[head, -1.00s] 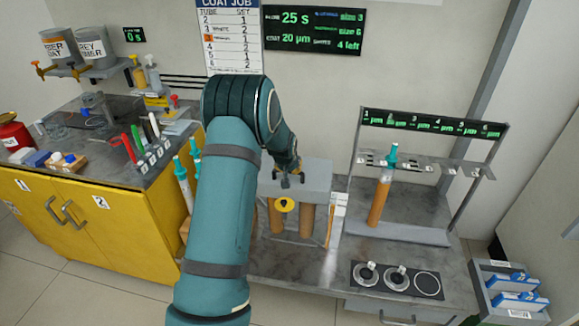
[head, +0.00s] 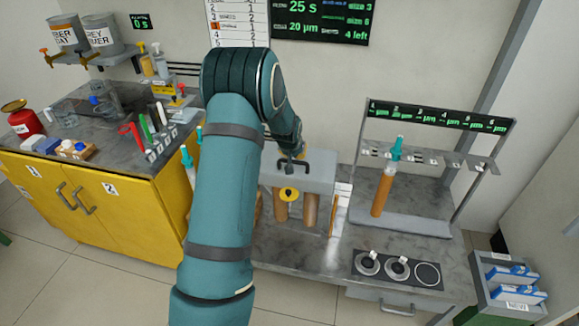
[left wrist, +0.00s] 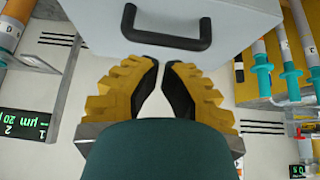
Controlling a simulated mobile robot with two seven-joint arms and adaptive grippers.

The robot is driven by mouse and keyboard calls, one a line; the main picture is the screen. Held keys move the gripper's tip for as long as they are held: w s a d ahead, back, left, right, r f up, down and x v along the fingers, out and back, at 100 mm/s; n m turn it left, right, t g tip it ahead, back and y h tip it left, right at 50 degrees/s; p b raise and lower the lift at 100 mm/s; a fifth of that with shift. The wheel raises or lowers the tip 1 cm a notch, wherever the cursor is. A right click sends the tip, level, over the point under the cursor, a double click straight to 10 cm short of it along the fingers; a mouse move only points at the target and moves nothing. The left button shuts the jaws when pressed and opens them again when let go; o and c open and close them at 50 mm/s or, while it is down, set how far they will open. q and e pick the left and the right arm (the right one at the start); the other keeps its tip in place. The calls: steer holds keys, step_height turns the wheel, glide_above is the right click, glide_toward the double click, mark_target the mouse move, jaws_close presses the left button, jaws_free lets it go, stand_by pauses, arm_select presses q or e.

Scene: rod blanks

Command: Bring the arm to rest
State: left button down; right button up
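My left arm (head: 222,190) is teal and reaches up from the bottom of the head view, bending down at its far end. My left gripper (left wrist: 161,64) has yellow ribbed fingers with black pads. A gap shows between the fingers, narrow at the tips, with nothing in it. The tips are close to a black handle (left wrist: 166,44) on a grey box (left wrist: 235,15), and the handle is not between them. The head view shows the gripper small at the box (head: 318,178), its fingers unclear. My right gripper is in neither view.
A brown rod (head: 382,192) with a teal top stands in the rack (head: 452,160) at right. Teal-topped holders (left wrist: 262,72) stand beside the gripper. A blue-boxed bin (head: 510,275) is at lower right.

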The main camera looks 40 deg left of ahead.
arm_select(q)
steer(key=s+d+f, duration=0.1)
steer(key=s+d, duration=0.2)
steer(key=s, duration=0.4)
steer(key=shift+d+p, duration=0.35)
steer(key=shift+d, duration=0.05)
steer(key=shift+f, duration=0.1)
steer(key=s+d+f+m+g+h, duration=0.1)
steer(key=s+d+f+h, duration=0.1)
steer(key=d+f, duration=0.5)
steer(key=s+d+f+m+h, duration=0.1)
steer(key=s+d+f, duration=0.15)
steer(key=d, duration=0.75)
steer(key=s+d+f+m+g+h, duration=0.1)
steer(key=s+d+f+h, duration=0.1)
steer(key=s+d, duration=0.4)
steer(key=s+d+f+m+g+h, duration=0.1)
steer(key=s+d+f+g+h, duration=0.1)
steer(key=s+d, duration=0.5)
steer(key=d, duration=0.6)
steer(key=shift+f, duration=0.1)
